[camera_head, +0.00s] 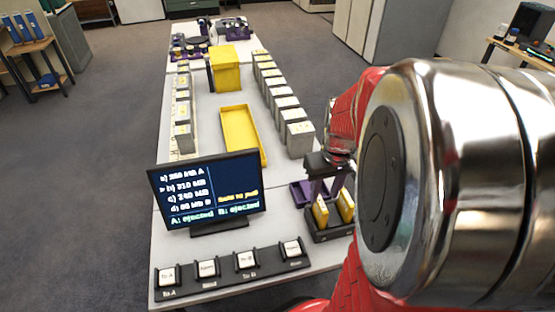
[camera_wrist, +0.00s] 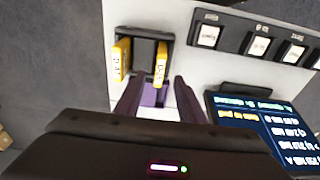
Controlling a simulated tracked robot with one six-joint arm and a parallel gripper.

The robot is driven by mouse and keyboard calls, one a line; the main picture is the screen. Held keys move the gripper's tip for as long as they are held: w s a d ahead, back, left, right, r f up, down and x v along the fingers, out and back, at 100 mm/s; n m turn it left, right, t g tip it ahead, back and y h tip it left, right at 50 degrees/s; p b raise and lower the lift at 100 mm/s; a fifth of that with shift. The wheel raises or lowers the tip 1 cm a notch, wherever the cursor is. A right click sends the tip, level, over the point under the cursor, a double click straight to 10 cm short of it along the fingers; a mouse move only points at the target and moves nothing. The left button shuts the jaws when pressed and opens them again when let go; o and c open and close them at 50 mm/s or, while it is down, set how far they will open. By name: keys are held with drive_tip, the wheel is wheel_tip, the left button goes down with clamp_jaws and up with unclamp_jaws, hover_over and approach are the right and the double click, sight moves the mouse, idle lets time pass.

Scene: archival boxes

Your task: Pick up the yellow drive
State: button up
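Two yellow drives stand upright in a dark dock (camera_head: 330,237) at the table's right front edge. The left drive (camera_head: 321,212) and the right drive (camera_head: 346,205) are apart. In the wrist view, one drive (camera_wrist: 121,60) is at the dock's left side and the other drive (camera_wrist: 160,62) at its right side, both with labels. My gripper (camera_wrist: 159,80) is open, with nothing between its dark fingers. In the head view it is above and behind the dock. In the wrist view its fingertips point toward the right-hand drive; contact cannot be made out.
A purple tray (camera_head: 299,194) is beside the dock, partly beneath my fingers. A monitor (camera_head: 208,190) and a row of buttons (camera_head: 232,267) stand left of it. A yellow tray (camera_head: 241,137), yellow box (camera_head: 224,70) and rows of grey archival boxes (camera_head: 299,138) stand farther back.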

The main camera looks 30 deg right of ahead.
sight(322, 204)
drive_tip(key=shift+f, duration=0.7)
drive_tip(key=shift+w+d+f, duration=0.1)
drive_tip(key=shift+w+f, duration=0.05)
drive_tip(key=shift+f, duration=1.2)
drive_tip(key=shift+w+f, duration=0.1)
drive_tip(key=shift+f, duration=1.2)
drive_tip(key=shift+c, duration=0.6)
clamp_jaws()
